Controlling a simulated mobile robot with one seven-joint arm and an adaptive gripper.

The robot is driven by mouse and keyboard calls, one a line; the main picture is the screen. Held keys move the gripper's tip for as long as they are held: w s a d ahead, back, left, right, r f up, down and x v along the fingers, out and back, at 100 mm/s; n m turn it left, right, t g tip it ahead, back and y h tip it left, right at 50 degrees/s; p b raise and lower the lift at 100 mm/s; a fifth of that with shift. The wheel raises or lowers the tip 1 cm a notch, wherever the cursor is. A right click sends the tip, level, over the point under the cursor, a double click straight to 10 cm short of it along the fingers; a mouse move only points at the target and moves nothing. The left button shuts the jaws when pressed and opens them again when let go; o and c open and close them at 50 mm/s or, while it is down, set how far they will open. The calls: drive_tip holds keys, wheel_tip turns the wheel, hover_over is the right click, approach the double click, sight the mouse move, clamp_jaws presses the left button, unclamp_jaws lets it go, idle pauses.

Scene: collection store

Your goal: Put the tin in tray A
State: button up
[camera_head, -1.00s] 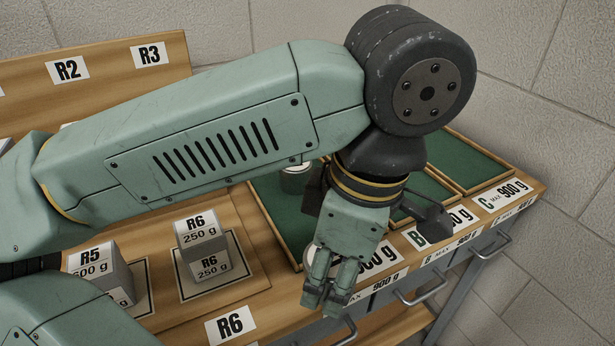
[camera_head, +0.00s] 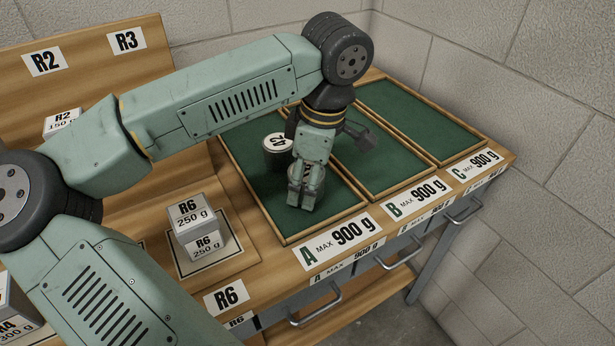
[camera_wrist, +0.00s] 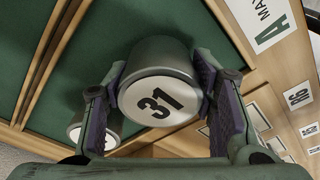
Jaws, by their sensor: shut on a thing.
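The grey tin with a white lid marked 31 (camera_wrist: 158,100) is between the two pads of my gripper (camera_wrist: 165,88) in the wrist view. My gripper (camera_head: 304,192) is shut on it. In the head view my fingers hide most of this tin. I cannot tell whether the tin touches the floor. A second dark tin with a numbered white lid (camera_head: 277,155) stands in tray A, behind and left of my gripper. It also shows at the lower left of the wrist view (camera_wrist: 78,132).
Tray B (camera_head: 385,165) and tray C (camera_head: 425,115) lie to the right and look empty. Each tray has a label reading max 900 g. Stacked R6 weight blocks (camera_head: 198,228) stand left of tray A. Low wooden rims divide the trays.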

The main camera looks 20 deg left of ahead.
drive_tip(key=shift+f, duration=0.45)
drive_tip(key=shift+f, duration=0.15)
drive_tip(key=shift+f+b, duration=0.1)
drive_tip(key=shift+b, duration=0.2)
drive_tip(key=o, duration=1.2)
drive_tip(key=r, duration=0.4)
drive_tip(key=d+r, duration=0.1)
drive_tip(key=r, duration=0.7)
drive_tip(key=shift+w+d+r+b, duration=0.1)
drive_tip(key=shift+d+r+b, duration=0.1)
drive_tip(key=shift+d+b, duration=0.2)
